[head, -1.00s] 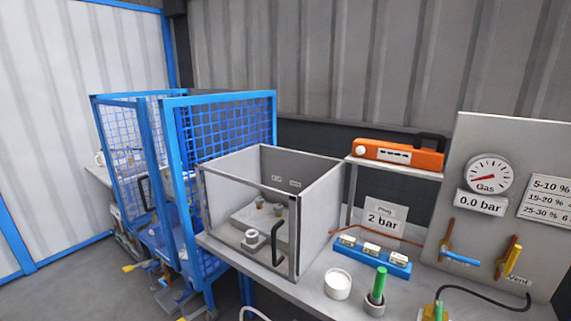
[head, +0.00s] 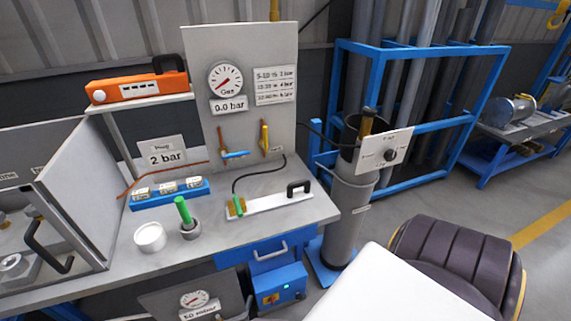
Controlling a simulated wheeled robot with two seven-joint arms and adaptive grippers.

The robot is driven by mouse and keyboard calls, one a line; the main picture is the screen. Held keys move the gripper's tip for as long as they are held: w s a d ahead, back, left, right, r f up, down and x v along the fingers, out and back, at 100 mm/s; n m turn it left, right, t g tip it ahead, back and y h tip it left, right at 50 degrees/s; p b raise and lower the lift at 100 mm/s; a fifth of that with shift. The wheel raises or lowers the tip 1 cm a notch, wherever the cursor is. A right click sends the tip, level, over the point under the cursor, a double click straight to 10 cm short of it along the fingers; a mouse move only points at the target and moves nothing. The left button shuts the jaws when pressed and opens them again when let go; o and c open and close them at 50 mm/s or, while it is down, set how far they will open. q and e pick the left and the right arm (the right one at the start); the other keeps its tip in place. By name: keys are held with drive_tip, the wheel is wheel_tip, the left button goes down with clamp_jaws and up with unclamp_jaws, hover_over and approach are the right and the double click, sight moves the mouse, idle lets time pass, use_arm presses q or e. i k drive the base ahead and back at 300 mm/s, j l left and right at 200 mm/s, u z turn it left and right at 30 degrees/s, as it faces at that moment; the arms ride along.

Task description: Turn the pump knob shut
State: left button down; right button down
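A blue box (head: 278,288) with a yellow and red switch (head: 270,298) and a small green light stands below the bench. Neither of my grippers is in view.
The bench (head: 255,185) holds a white cup (head: 150,237), a green-handled tool (head: 183,211) in a holder, and a blue block (head: 170,194). A gauge panel (head: 250,115) reads 0.0 bar. A blue rack (head: 420,52) stands behind the cylinder. Open floor (head: 480,200) lies at the right.

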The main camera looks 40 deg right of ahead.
sight(299, 297)
drive_tip(key=z, duration=1.3)
